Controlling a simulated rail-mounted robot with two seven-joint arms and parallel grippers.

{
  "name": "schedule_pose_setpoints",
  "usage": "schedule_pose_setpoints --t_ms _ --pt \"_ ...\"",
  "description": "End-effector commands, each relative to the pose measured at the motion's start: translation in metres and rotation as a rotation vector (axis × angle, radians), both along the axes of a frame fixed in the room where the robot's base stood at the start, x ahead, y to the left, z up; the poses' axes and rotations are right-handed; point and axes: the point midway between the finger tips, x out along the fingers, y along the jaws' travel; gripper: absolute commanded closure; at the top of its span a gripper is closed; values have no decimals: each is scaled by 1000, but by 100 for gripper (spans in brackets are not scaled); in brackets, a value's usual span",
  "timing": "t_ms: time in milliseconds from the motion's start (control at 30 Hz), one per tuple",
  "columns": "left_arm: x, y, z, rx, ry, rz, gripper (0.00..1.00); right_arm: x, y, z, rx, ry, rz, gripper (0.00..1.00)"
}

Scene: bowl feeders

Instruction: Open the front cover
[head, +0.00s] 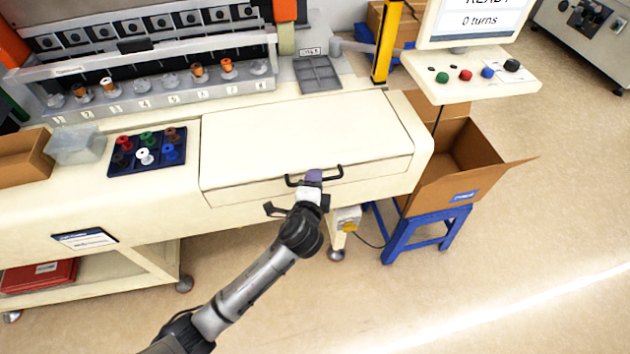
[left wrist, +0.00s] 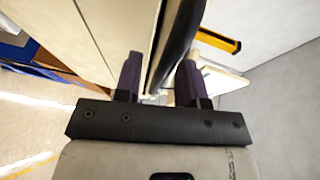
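The front cover (head: 300,135) is a wide cream panel on the front of the machine. It lies down flat, with a black bar handle (head: 331,176) along its front edge. My left gripper (head: 313,176) is at the middle of this handle, its purple fingers hiding part of the bar. In the left wrist view the two fingers (left wrist: 160,80) stand apart, with the black handle (left wrist: 180,40) passing between them. The handle is nearer the right finger, and a pale gap shows beside the left one. My right gripper is out of view.
A second black handle (head: 275,209) sits lower on the machine front. A spool tray (head: 124,164) and clear bin (head: 77,145) stand left of the cover. A button panel (head: 470,76) and cardboard box (head: 460,165) on a blue stand (head: 427,232) are at right. Floor in front is clear.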

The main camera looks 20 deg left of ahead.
Motion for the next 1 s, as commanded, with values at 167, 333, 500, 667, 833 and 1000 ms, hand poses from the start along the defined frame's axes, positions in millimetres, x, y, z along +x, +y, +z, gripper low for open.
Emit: schedule_pose_setpoints --t_ms 167,333,500,667,833,1000 --pt "5 1 -1 -1 -1 0 63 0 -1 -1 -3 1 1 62" --pt "6 1 -1 -1 0 0 63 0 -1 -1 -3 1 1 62" --pt "6 1 -1 0 0 0 71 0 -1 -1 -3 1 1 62" --pt "5 1 -1 0 0 0 86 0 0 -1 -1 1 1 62" --pt "5 1 -1 0 0 0 100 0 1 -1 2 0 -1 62" --pt "5 1 -1 0 0 0 100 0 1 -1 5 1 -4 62"
